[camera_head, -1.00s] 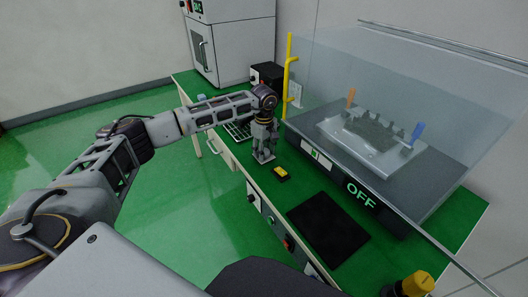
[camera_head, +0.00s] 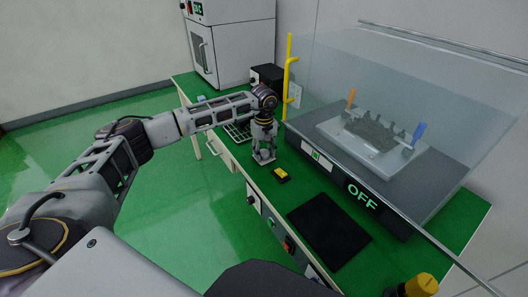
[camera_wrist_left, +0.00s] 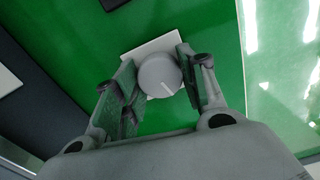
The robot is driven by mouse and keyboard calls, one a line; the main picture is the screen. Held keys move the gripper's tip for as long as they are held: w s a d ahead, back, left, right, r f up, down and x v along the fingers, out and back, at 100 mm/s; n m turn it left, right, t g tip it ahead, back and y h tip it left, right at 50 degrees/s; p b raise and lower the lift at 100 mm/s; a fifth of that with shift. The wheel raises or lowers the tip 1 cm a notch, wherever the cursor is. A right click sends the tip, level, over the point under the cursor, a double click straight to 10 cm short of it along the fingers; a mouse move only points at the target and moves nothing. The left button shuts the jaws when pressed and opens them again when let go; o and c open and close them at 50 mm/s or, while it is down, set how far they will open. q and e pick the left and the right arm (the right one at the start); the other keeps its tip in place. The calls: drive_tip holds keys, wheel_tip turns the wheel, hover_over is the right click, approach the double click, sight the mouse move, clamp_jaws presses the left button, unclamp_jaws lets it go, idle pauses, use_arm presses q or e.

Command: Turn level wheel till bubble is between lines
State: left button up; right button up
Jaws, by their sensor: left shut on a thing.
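The level wheel, a grey round knob (camera_wrist_left: 158,77) with a pale line on its face, stands on a white plate (camera_wrist_left: 137,51) in the left wrist view. My left gripper (camera_wrist_left: 156,74) is closed around it, one finger on each side. In the head view the left gripper (camera_head: 264,157) points down at the front edge of the green bench, and its fingers hide the wheel. A small yellow block (camera_head: 280,175) on a dark base lies just right of the gripper. It may be the level, but no bubble or lines can be made out. My right gripper is not in view.
A glass-hooded machine (camera_head: 363,196) marked OFF, with a yellow handle (camera_head: 289,75), stands right of the gripper. A black mat (camera_head: 329,228) lies on the bench nearer me. A grey cabinet (camera_head: 234,42) and a black box (camera_head: 268,76) stand behind.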

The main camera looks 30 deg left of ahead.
sight(264, 153)
use_arm(q)
drive_tip(key=o, duration=1.1)
drive_tip(key=shift+c, duration=0.2)
wheel_tip(264, 153, up, 12)
drive_tip(key=shift+s, duration=0.1)
idle(0.7)
